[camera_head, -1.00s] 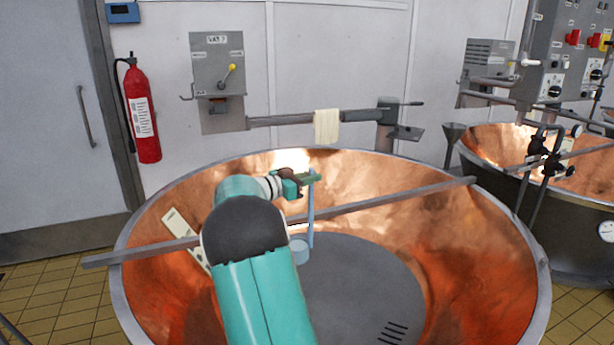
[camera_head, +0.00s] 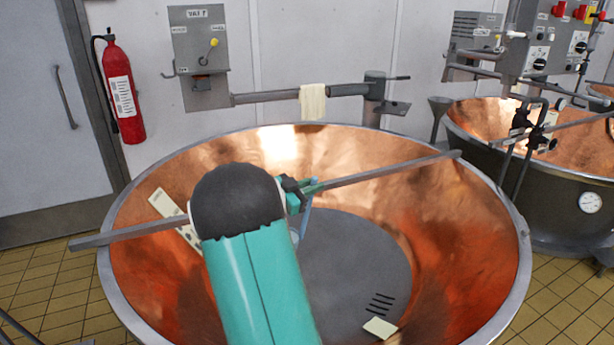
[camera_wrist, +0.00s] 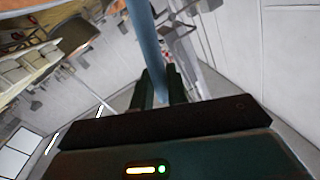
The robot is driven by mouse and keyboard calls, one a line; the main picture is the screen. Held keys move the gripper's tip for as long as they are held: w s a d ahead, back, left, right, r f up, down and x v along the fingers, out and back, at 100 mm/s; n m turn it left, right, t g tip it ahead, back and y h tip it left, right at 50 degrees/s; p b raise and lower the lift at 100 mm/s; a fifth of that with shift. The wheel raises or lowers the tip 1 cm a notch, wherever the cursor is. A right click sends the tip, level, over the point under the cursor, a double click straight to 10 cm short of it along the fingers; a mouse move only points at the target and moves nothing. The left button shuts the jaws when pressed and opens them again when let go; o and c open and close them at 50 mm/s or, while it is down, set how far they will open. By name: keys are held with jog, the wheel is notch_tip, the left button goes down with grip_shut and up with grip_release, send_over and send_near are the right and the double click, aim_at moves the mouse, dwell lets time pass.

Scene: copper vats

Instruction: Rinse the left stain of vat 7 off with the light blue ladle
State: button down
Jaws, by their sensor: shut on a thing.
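Vat 7 is the large open copper vat (camera_head: 455,235) in front of me, with a grey disc-shaped floor. The wall panel (camera_head: 200,45) behind it carries the vat's label. My gripper (camera_head: 302,190) is over the vat, shut on the light blue ladle (camera_head: 306,218), whose handle slopes down into the vat. The ladle's bowl is mostly hidden behind my arm. In the wrist view the blue handle (camera_wrist: 150,45) runs up from between the fingers (camera_wrist: 162,88). I cannot make out a distinct stain; my arm hides part of the left wall.
A grey bar (camera_head: 385,172) crosses the vat, close to my gripper. A pale perforated strip (camera_head: 170,210) leans inside at left. A pale block (camera_head: 380,327) lies near the floor slots. A cloth (camera_head: 313,102) hangs on the rail behind. Another vat (camera_head: 560,190) stands at right.

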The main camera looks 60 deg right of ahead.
jog(key=s+a+f+m, duration=0.3)
jog(key=s+f+m, duration=0.1)
jog(key=s+f, duration=0.3)
jog(key=s+a+f+m, duration=0.2)
jog(key=s+f+m, duration=0.3)
jog(key=s+f, duration=0.2)
jog(key=s+f+m, duration=0.2)
jog(key=f+m, duration=0.1)
jog(key=f, duration=0.4)
jog(key=s+a+f+m, duration=0.1)
jog(key=f+m, duration=0.3)
jog(key=f, duration=0.4)
jog(key=shift+s+a+f, duration=0.25)
jog(key=shift+s+a, duration=0.05)
jog(key=shift+s, duration=0.3)
jog(key=shift+s, duration=0.15)
dwell(0.9)
